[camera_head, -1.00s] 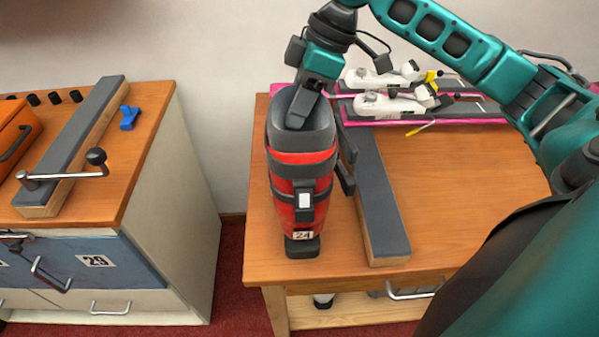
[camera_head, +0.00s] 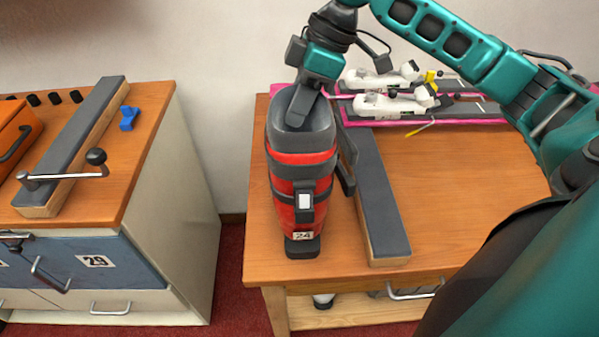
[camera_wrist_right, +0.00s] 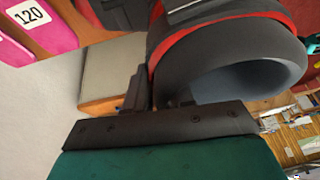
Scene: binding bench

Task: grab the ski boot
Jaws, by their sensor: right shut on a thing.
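The ski boot (camera_head: 301,180), red and dark grey with a tag reading 24, stands upright near the left edge of the wooden bench. My right gripper (camera_head: 323,145) is shut on its upper cuff. One finger reaches over the boot's top opening and the other lies along its right side. In the right wrist view the boot's grey cuff (camera_wrist_right: 215,55) with a red band fills the upper right, close against the gripper. The boot's underside is hidden, and my left gripper is out of view.
A grey-topped wooden bar (camera_head: 382,200) lies just right of the boot on the bench (camera_head: 450,190). Pink-edged skis with white bindings (camera_head: 395,103) lie at the back. A cabinet (camera_head: 150,190) stands left, across a gap. The bench's right-hand middle is clear.

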